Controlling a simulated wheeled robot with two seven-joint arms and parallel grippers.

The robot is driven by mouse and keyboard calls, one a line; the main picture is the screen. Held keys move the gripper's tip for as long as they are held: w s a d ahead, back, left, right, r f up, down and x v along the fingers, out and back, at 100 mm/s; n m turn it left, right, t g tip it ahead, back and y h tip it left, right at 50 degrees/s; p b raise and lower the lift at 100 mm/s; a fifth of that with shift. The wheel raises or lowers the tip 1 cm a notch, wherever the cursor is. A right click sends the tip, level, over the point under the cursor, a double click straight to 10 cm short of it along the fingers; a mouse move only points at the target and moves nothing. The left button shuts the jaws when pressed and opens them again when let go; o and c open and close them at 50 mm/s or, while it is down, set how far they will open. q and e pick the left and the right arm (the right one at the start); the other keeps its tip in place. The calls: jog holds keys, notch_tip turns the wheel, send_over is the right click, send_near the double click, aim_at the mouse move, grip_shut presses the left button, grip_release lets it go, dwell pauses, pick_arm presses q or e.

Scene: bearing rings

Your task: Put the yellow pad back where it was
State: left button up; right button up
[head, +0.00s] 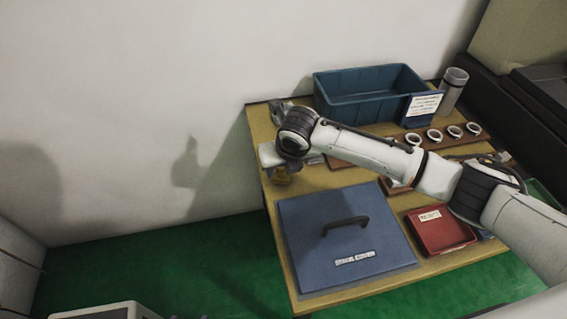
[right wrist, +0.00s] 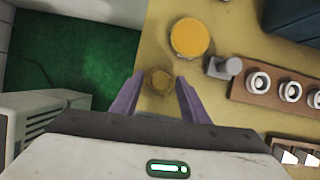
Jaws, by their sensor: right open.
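A round yellow pad (right wrist: 190,38) lies flat on the table in the right wrist view, ahead of and slightly right of my fingers. My right gripper (right wrist: 158,88) is open and empty, with purple fingers spread. A smaller, darker yellow-brown round spot (right wrist: 160,80) shows on the tabletop between its fingers; I cannot tell whether it is raised. In the head view my right gripper (head: 272,158) is over the table's left edge, its fingers largely hidden. Small purple bits at the bottom edge of the head view may be my left gripper's tips.
A grey peg-like part (right wrist: 222,67) stands beside a brown rack (right wrist: 240,92) with white rings. A blue bin (head: 365,95), grey cylinder (head: 453,90), blue lidded cover (head: 305,235) and red tray (head: 440,232) occupy the table. Green floor lies left of the table.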

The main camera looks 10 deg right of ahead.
jog(key=p+v, duration=0.1)
jog(key=v, duration=1.1)
jog(key=shift+r, duration=0.15)
